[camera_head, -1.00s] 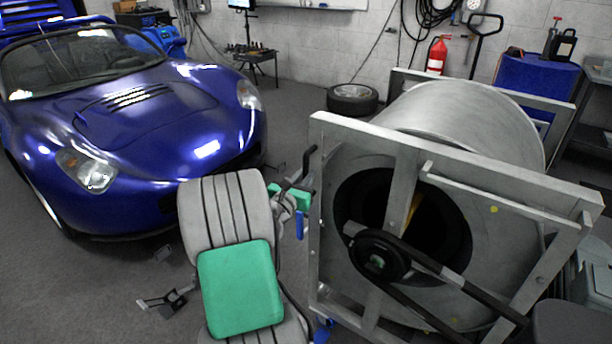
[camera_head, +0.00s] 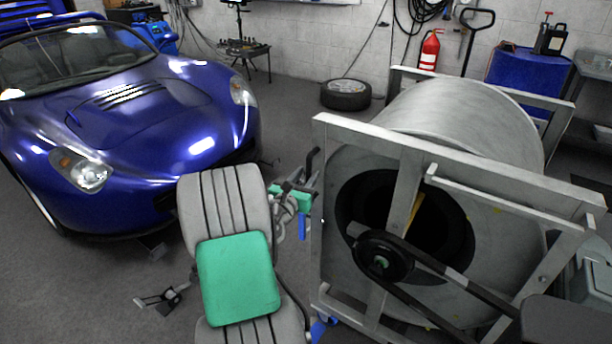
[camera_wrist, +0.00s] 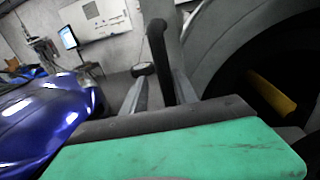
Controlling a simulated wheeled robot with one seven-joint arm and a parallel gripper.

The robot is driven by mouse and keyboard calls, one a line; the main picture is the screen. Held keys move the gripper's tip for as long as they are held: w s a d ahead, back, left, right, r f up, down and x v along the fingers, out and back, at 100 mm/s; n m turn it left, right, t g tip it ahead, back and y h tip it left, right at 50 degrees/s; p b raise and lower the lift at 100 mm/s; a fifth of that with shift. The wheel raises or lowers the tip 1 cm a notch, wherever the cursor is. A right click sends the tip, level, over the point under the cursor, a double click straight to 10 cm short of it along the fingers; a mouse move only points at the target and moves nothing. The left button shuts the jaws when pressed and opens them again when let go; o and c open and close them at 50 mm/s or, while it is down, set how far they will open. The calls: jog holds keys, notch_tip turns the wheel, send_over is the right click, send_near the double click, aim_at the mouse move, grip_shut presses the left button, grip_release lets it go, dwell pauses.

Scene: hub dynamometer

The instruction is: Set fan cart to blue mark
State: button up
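The fan cart is a large grey drum fan (camera_head: 460,115) in a square metal frame (camera_head: 560,190), with a dark opening and a black belt pulley at its front. A black bent handle (camera_head: 313,160) sticks out at the frame's left edge. My gripper (camera_head: 303,185) is at this handle. In the wrist view the fingers (camera_wrist: 160,85) are spread on either side of the black handle (camera_wrist: 160,50), with a gap on its left side. Whether a finger touches the handle cannot be told.
A blue sports car (camera_head: 130,120) stands at the left. A loose tyre (camera_head: 346,94), a fire extinguisher (camera_head: 429,50) and a blue drum (camera_head: 525,75) are by the back wall. A dark stand (camera_head: 165,298) lies at the lower left.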

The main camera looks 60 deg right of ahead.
jog(key=shift+w+r, duration=0.15)
jog(key=shift+w, duration=0.2)
dwell(0.3)
jog(key=a, duration=0.8)
jog(key=shift+s, duration=0.35)
